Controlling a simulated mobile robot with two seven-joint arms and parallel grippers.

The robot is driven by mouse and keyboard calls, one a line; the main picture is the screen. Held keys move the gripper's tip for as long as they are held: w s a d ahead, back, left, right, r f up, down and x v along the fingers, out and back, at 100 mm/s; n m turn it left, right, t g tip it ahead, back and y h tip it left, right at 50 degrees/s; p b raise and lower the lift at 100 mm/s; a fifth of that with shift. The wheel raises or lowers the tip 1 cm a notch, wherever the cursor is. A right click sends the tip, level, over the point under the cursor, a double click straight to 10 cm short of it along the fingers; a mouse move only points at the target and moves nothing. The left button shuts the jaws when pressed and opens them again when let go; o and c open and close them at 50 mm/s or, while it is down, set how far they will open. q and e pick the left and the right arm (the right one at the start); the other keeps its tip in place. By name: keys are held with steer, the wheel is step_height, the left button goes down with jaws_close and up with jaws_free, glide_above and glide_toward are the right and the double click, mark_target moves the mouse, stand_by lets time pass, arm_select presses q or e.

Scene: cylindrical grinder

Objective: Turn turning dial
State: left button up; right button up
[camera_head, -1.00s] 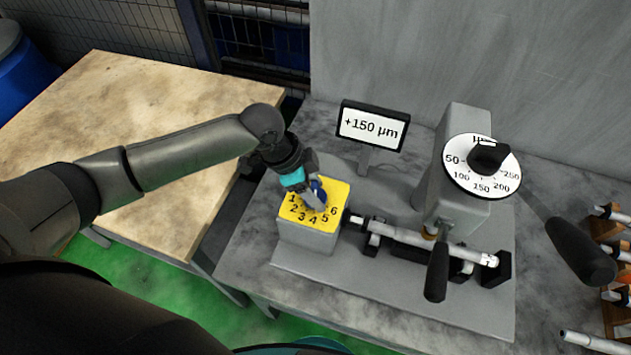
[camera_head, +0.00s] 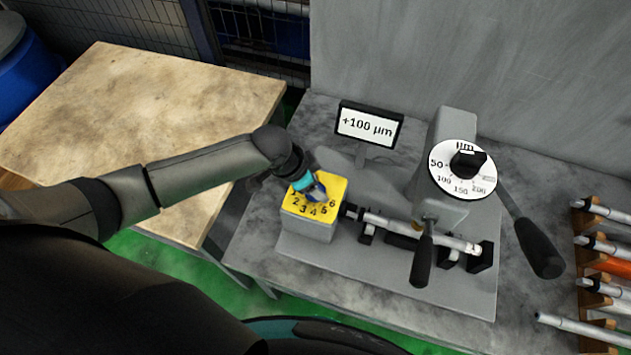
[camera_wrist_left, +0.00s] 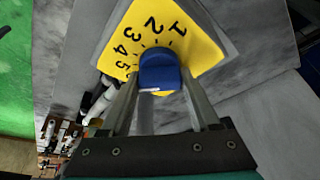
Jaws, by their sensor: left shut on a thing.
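The turning dial is a blue knob (camera_wrist_left: 160,68) on a yellow face (camera_head: 337,188) numbered 1 to 6, on top of a grey block at the left of the grinder. My left gripper (camera_head: 311,187) reaches down onto it from the left. In the left wrist view the two fingers (camera_wrist_left: 158,98) stand on either side of the knob and are shut on it. A white mark shows on the knob's near edge. In the head view the gripper covers part of the knob and face. My right gripper is not in view.
A display (camera_head: 368,125) behind the dial reads +100 µm. A white µm scale disc (camera_head: 447,178) with black handles stands to the right. A shaft (camera_head: 410,228) lies in front, and a rack (camera_head: 590,262) of shafts is at far right. A wooden table (camera_head: 130,130) is left.

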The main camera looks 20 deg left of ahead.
arm_select(q)
steer(key=o, duration=1.3)
steer(key=p+v, duration=0.1)
steer(key=v, duration=1.4)
steer(key=shift+s+r, duration=0.1)
steer(key=shift+s, duration=0.1)
